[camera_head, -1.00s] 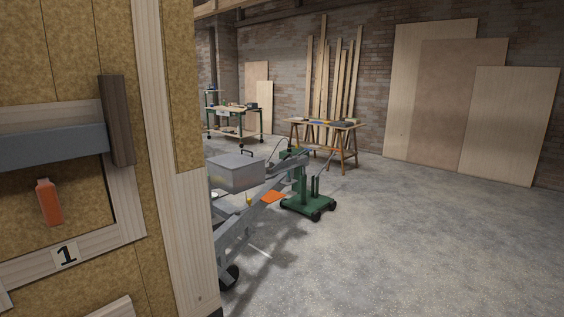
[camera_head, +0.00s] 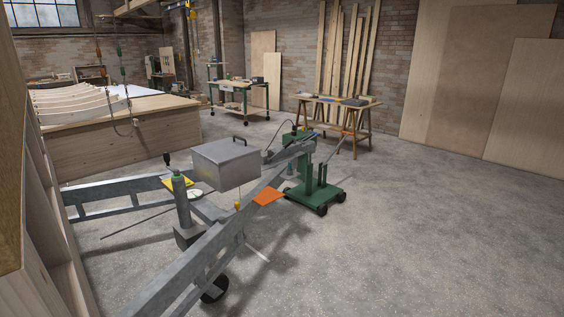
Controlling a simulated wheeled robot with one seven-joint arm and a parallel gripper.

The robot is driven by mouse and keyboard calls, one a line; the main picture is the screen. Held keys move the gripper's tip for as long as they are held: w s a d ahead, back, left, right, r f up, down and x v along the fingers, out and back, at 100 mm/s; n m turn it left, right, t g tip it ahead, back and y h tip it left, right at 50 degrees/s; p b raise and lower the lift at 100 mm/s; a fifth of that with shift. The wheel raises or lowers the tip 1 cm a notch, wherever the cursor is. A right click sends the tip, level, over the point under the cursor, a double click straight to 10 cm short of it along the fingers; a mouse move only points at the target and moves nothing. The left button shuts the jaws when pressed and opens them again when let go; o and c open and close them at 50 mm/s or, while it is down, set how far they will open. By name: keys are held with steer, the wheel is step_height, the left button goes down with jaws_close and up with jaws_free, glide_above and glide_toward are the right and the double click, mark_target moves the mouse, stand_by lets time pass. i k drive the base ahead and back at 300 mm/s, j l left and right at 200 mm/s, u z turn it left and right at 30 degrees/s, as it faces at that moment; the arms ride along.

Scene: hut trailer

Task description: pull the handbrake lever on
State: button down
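The trailer's grey steel drawbar (camera_head: 205,257) runs from the lower left toward the middle. A grey lidded box (camera_head: 226,165) with a handle on top sits over it. A green cylinder (camera_head: 180,188) stands on the frame to the left of the box. A dark knob (camera_head: 167,158) shows just above and left of the cylinder. An orange plate (camera_head: 268,196) lies at the drawbar's right side. I cannot clearly pick out the handbrake lever; the drawbar's far end is small and crowded. My gripper is not in view.
A green wheeled stand (camera_head: 315,191) is at the drawbar's far end. A wooden wall edge (camera_head: 50,190) fills the near left. The concrete floor at right is clear.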

mark_target(269, 160)
steer(key=i+z, duration=0.1)
steer(key=i, duration=3.2)
steer(key=i+l+u, duration=0.15)
steer(key=i, duration=1)
steer(key=i+l+u, duration=0.15)
steer(key=i, duration=0.45)
